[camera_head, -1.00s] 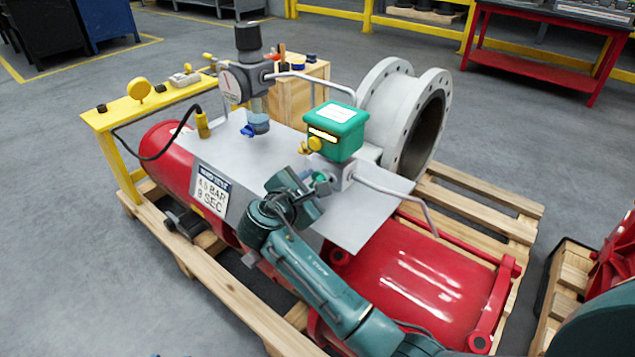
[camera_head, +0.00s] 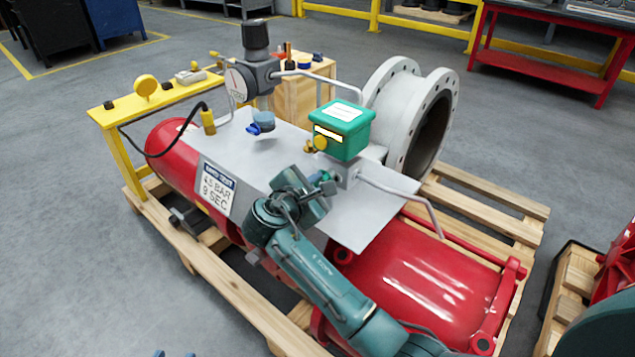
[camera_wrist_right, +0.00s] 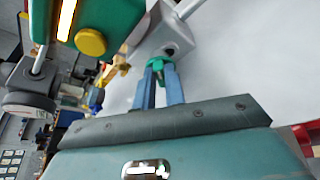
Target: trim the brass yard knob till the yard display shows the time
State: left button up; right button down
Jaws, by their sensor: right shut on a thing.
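The green box (camera_head: 343,135) on the grey plate has a lit strip display (camera_head: 328,134), its figures too small to read. In the right wrist view the display (camera_wrist_right: 67,18) is cut off at the top. A yellow round knob (camera_wrist_right: 91,42) is on the box below it. A brass fitting (camera_wrist_right: 115,70) sticks out beside it; I cannot tell which is the yard knob. My right gripper (camera_head: 327,180) is shut on a small green knob (camera_wrist_right: 157,64) at the grey block under the box. Two blue tips (camera_head: 174,354) at the bottom edge may be my left gripper.
A sign (camera_head: 218,190) reads 4.5 BAR, 9 SEC. A gauge (camera_head: 238,84) and black-topped regulator (camera_head: 256,40) stand behind left. Grey pipes (camera_head: 405,202) run close to my right gripper. A large flange (camera_head: 380,95) stands behind the box. The red cylinder (camera_head: 430,285) lies in front.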

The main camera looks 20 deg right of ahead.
jog(key=shift+s+d+m+t+p, duration=0.1)
jog(key=shift+m+t+p, duration=0.2)
jog(key=shift+m, duration=0.2)
jog(key=shift+f, duration=0.1)
jog(key=c, duration=1.5)
grip_release()
jog(key=shift+o, duration=0.2)
